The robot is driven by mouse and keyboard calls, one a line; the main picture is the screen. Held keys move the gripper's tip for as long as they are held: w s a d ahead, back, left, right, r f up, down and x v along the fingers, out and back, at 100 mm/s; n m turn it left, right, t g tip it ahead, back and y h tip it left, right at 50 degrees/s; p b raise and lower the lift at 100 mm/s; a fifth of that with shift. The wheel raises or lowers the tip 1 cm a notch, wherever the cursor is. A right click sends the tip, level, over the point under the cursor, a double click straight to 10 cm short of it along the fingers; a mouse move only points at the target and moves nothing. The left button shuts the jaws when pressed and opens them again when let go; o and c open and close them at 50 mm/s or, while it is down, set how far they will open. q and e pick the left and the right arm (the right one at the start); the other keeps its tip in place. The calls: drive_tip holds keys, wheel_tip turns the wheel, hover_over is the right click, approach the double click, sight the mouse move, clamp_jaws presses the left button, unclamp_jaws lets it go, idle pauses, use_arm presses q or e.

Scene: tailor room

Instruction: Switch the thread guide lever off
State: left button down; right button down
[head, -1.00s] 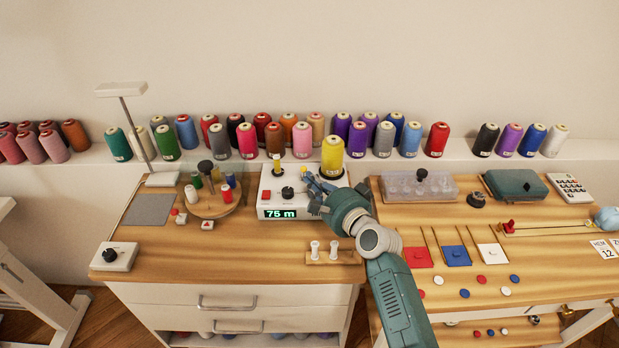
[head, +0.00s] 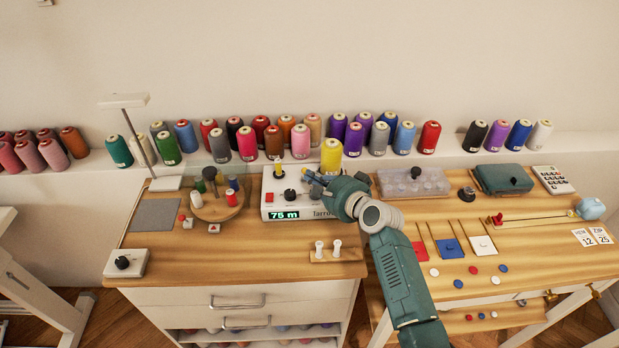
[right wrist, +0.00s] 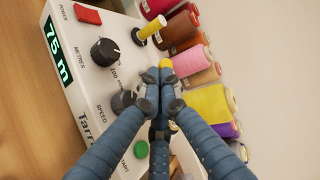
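The white thread winder (head: 272,196) stands on the wooden table with a green "75 m" display. In the right wrist view its panel (right wrist: 85,88) shows a red power switch, black knobs and a green start button. A small yellow spool (right wrist: 152,28) sits on a post there. I cannot clearly make out the thread guide lever. A small yellow tip (right wrist: 166,63) shows right at my fingertips, and I cannot tell whether it belongs to the lever. My right gripper (head: 313,181) is over the winder's right part, its fingertips (right wrist: 160,74) close together. My left gripper is not in view.
A large yellow cone (head: 331,157) stands right behind my right gripper. Several thread cones line the back ledge (head: 455,152). A round spool stand (head: 217,207) is left of the winder, and a small rack with two white bobbins (head: 328,255) is in front.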

drive_tip(key=shift+w+r+p, duration=0.35)
drive_tip(key=shift+r+p, duration=0.2)
drive_tip(key=shift+p, duration=0.4)
drive_tip(key=shift+w+r+p, duration=0.1)
drive_tip(key=shift+w+p, duration=0.1)
drive_tip(key=shift+p, duration=0.1)
drive_tip(key=shift+w+r, duration=0.15)
drive_tip(key=shift+w, duration=0.5)
drive_tip(key=shift+w+r, duration=0.15)
drive_tip(key=shift+w, duration=0.45)
drive_tip(key=shift+r+p, duration=0.8)
drive_tip(key=shift+r, duration=0.05)
